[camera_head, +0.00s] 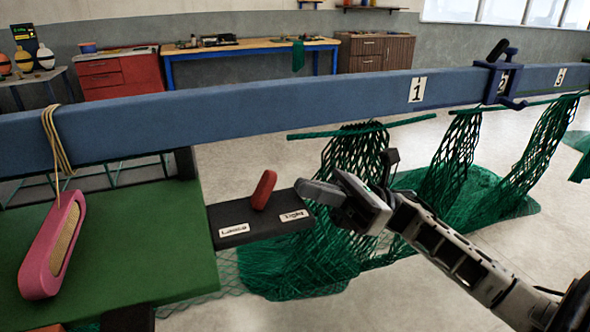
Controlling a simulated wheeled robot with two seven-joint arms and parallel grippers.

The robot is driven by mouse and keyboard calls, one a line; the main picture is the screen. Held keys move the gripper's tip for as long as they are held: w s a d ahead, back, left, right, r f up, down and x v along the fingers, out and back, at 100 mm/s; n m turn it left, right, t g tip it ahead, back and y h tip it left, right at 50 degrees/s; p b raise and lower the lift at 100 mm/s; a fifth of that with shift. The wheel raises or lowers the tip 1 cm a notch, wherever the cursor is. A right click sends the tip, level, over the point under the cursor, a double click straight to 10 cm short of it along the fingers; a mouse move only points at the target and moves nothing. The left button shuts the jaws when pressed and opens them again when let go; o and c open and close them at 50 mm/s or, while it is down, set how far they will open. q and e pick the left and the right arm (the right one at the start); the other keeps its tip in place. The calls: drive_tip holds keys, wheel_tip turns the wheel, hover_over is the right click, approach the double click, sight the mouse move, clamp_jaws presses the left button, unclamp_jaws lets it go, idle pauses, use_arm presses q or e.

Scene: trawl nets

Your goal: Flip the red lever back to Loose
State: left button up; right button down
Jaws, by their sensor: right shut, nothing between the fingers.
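The red lever (264,190) stands up from a black box (268,229), its top leaning a little to the right. The box has a white "Loose" label (233,230) on the left and a "Tight" label (294,216) on the right. My right gripper (318,190) is shut and empty, just right of the lever, over or near the box's right end. A gap shows between the fingers and the lever. My left gripper is not in view.
A long blue beam (250,108) crosses behind the lever. Green nets (355,165) hang from it and pile on the floor behind and below my right arm. A green board (150,240) with a pink-framed object (52,245) on a cord lies at left.

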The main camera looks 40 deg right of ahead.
sight(275, 180)
drive_tip(key=x, duration=0.2)
drive_tip(key=shift+a+r+p, duration=0.2)
drive_tip(key=shift+r+p, duration=0.05)
drive_tip(key=shift+p, duration=0.15)
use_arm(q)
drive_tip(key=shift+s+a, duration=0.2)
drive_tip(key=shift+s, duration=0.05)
use_arm(e)
drive_tip(key=shift+w+a+r, duration=0.1)
drive_tip(key=shift+w+a, duration=0.05)
drive_tip(key=shift+a, duration=0.3)
